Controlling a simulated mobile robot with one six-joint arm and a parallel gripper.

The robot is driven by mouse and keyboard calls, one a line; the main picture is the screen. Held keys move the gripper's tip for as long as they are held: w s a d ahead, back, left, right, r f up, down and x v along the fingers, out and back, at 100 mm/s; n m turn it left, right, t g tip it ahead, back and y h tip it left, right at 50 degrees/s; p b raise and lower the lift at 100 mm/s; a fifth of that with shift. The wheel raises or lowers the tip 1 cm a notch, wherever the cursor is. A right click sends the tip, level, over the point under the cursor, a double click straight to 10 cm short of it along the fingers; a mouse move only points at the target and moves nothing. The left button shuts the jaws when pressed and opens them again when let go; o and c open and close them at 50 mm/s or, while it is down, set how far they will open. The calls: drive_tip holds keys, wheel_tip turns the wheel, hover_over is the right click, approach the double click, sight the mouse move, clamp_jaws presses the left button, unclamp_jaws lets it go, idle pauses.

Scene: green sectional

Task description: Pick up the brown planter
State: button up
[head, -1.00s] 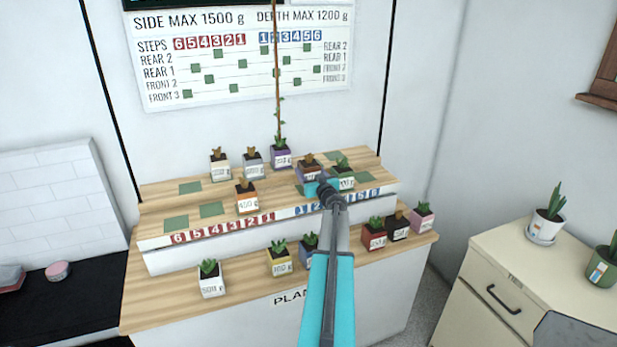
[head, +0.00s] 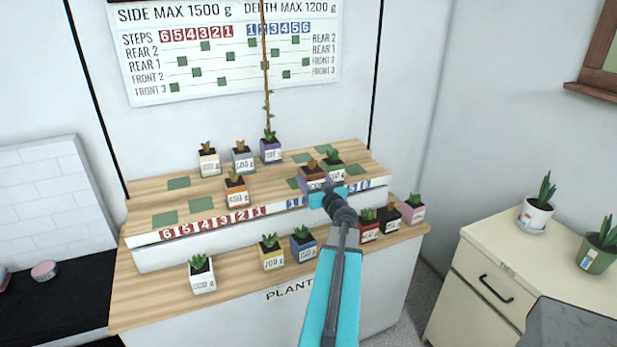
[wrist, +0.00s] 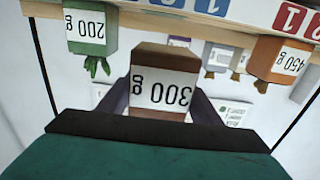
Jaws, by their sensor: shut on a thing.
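The brown planter, labelled 300 g, is held in my gripper (head: 318,184). In the head view the brown planter (head: 313,172) shows just beyond the fingers, partly hidden by them. In the wrist view, which appears upside down, the brown planter (wrist: 160,92) sits between the two dark purple fingers, one at each side. Its label faces the camera and its underside shows. A gap separates it from the shelf edge, so it looks raised clear of the shelf.
A green 200 g planter (head: 334,171) stands close to the right of the held planter. An orange planter (head: 236,191) stands to the left. Several planters line the rear and the lower front step, including a blue one (head: 303,244). A purple planter (head: 270,150) carries a tall stem.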

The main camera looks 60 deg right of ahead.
drive_tip(key=shift+v, duration=0.85)
drive_tip(key=shift+r, duration=0.1)
drive_tip(key=shift+w, duration=0.1)
